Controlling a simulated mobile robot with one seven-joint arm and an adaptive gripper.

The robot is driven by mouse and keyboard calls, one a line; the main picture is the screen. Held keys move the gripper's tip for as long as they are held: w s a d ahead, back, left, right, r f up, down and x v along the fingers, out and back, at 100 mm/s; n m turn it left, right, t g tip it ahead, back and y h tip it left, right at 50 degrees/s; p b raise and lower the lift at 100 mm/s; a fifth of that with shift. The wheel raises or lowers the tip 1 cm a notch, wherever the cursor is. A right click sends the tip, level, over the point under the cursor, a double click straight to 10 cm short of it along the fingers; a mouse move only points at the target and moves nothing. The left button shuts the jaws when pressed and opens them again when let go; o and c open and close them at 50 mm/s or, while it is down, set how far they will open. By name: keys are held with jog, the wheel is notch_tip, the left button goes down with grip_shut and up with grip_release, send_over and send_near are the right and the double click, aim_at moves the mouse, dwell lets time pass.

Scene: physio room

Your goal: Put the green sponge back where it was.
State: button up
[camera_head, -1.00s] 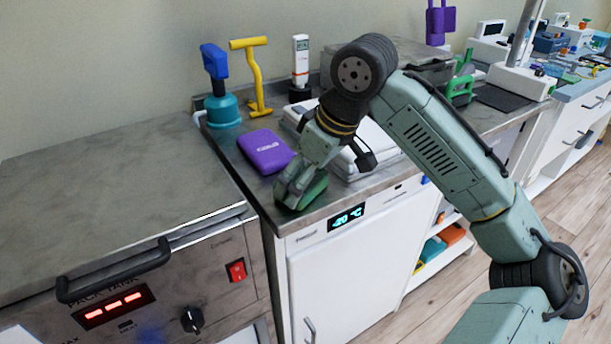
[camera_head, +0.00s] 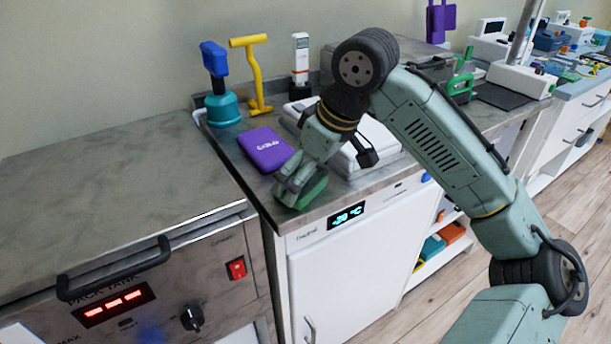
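My gripper (camera_head: 293,191) is at the front left corner of the counter above the white freezer, pointing down. The green sponge (camera_head: 312,191) is at its fingers, low over the counter top. The fingers overlap the sponge and hide part of it. I cannot tell whether they are closed on it, or whether the sponge rests on the counter or hangs just above it.
A purple pack (camera_head: 264,149) lies just behind my gripper. A white flat device (camera_head: 362,150) is to the right, partly behind my arm. A teal pump (camera_head: 221,105), a yellow tool (camera_head: 255,75) and a white meter (camera_head: 300,62) stand behind. The pack tank (camera_head: 110,190) is at left.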

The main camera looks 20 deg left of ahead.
jog(key=v, duration=1.1)
jog(key=shift+d+r, duration=0.2)
jog(key=shift+r, duration=0.05)
